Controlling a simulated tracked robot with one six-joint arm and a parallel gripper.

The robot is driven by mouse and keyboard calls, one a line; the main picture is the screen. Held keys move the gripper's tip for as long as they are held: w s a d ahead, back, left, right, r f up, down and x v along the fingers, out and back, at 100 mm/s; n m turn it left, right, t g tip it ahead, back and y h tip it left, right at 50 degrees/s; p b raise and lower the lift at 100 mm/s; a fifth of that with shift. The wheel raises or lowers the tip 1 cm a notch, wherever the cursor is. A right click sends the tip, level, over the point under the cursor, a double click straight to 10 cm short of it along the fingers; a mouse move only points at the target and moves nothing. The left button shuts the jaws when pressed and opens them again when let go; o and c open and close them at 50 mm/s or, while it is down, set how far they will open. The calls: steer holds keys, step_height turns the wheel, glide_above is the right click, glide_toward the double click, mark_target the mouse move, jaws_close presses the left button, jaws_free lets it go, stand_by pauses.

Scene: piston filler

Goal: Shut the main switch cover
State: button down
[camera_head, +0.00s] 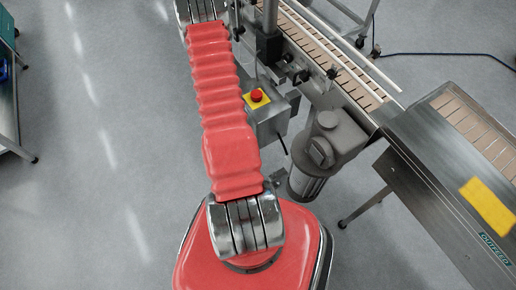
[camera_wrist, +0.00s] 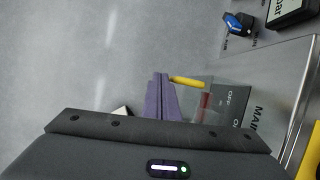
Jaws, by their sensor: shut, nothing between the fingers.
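In the wrist view the switch panel, a dark grey plate (camera_wrist: 233,97) lettered "OFF" and "MAIN", stands at the right. A translucent pane, seemingly the main switch cover (camera_wrist: 198,93), juts left from the plate and appears to stand open. A yellow bar (camera_wrist: 187,81) runs along its top, and a red part (camera_wrist: 205,101) shows by it. My gripper (camera_wrist: 161,80) has purple fingers, shut and empty, just left of the pane. I cannot tell whether they touch it. The dark gripper body hides the lower part of the panel. The head view does not show my gripper.
A steel cabinet edge (camera_wrist: 290,85) runs down the right of the wrist view, with a blue device (camera_wrist: 238,23) above. In the head view, a conveyor (camera_head: 335,60), a motor (camera_head: 325,145) and a red emergency button (camera_head: 256,95) stand right of my arm.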

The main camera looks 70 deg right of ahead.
steer(key=shift+a, duration=0.1)
steer(key=a+r, duration=0.7)
steer(key=r, duration=0.2)
steer(key=shift+w+a+r, duration=0.15)
steer(key=shift+w+a, duration=0.1)
steer(key=shift+w, duration=0.2)
stand_by(0.5)
stand_by(0.5)
